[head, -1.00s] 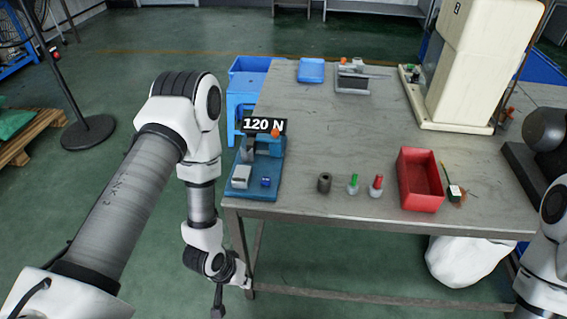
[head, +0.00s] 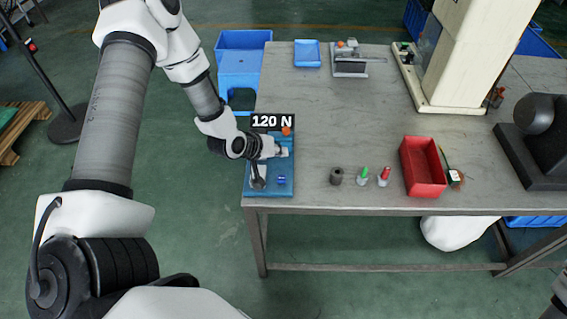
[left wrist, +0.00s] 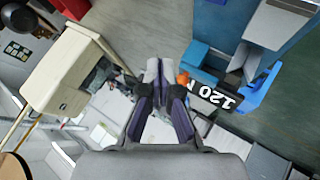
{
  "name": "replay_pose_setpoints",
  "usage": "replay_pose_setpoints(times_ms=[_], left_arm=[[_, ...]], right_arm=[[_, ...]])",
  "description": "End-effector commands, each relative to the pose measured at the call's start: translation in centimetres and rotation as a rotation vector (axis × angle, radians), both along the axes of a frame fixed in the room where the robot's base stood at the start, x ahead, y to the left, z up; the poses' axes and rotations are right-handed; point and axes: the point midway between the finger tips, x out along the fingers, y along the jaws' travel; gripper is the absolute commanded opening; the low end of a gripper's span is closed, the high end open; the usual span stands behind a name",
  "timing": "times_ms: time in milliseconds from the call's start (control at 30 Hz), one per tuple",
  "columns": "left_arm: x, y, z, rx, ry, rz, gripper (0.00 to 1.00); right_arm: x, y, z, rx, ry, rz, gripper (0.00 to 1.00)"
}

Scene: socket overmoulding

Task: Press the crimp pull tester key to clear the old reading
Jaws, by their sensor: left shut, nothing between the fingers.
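The crimp pull tester (head: 286,190) stands at the table's front left corner, with a blue base and a black display (head: 272,122) reading "120 N". A small blue key-like part (head: 281,180) is on the front of its base. An orange knob (head: 286,131) is beside the display. My left gripper (head: 258,185) is over the left part of the base, left of the small blue part, and hides some of the tester. In the left wrist view my left gripper (left wrist: 158,70) is shut and empty; the display (left wrist: 215,97) shows beyond it. Contact cannot be told.
Right of the tester stand a dark cylinder (head: 336,176), a green-topped bottle (head: 362,175), a red-topped bottle (head: 383,176) and a red bin (head: 424,185). A cream machine (head: 470,55) stands at the back right. The middle of the table is clear.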

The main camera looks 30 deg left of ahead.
Motion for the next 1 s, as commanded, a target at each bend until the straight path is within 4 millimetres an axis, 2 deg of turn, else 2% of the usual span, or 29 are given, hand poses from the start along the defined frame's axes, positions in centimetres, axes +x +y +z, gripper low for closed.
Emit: replay_pose_setpoints(times_ms=[233,367,800,1000], left_arm=[[0.0,0.0,-0.3,0.000,0.001,0.000,0.00],[0.0,0.0,-1.2,0.000,0.001,0.000,0.00],[0.0,0.0,-7.5,0.001,0.002,-0.001,0.00],[0.0,0.0,-9.0,0.000,0.002,-0.001,0.00]], right_arm=[[0.0,0.0,-0.2,0.000,0.000,0.000,0.40],[0.0,0.0,-1.0,0.000,0.000,0.000,0.40],[0.0,0.0,-6.2,0.000,0.000,0.000,0.40],[0.0,0.0,-7.5,0.000,0.000,0.000,0.40]])
